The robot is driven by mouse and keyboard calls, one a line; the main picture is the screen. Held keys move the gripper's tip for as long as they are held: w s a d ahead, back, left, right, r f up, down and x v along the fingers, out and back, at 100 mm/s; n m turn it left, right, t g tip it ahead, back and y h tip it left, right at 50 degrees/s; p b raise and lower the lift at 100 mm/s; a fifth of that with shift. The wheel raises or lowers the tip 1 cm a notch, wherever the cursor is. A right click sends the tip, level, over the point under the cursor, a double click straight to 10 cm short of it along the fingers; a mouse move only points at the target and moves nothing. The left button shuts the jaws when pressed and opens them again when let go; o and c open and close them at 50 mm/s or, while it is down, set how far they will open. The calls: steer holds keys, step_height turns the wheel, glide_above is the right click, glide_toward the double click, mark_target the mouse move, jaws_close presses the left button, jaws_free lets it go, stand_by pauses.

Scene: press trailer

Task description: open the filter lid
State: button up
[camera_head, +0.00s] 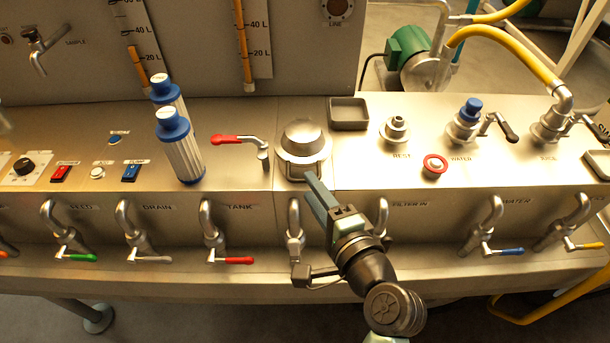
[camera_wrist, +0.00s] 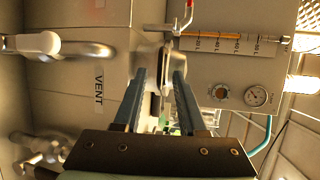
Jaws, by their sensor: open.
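The filter housing with its domed metal lid (camera_head: 303,137) stands at the front middle of the steel counter in the head view. The lid sits down on the round body. My gripper (camera_head: 314,182) is in front of and slightly below the housing, its fingers pointing up at its front rim. In the wrist view, the fingers of my gripper (camera_wrist: 160,76) are spread apart, with part of the metal housing (camera_wrist: 148,52) beyond and between the tips. I cannot tell whether they touch it. My gripper holds nothing that I can see.
A red-handled valve (camera_head: 238,140) stands close left of the housing. Two blue-and-white cartridges (camera_head: 181,148) stand further left. A shallow grey tray (camera_head: 349,113) lies behind right. Curved taps, including a red-handled one (camera_head: 212,225), line the front.

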mark_target(303, 146)
steer(key=shift+x, duration=2)
jaws_close()
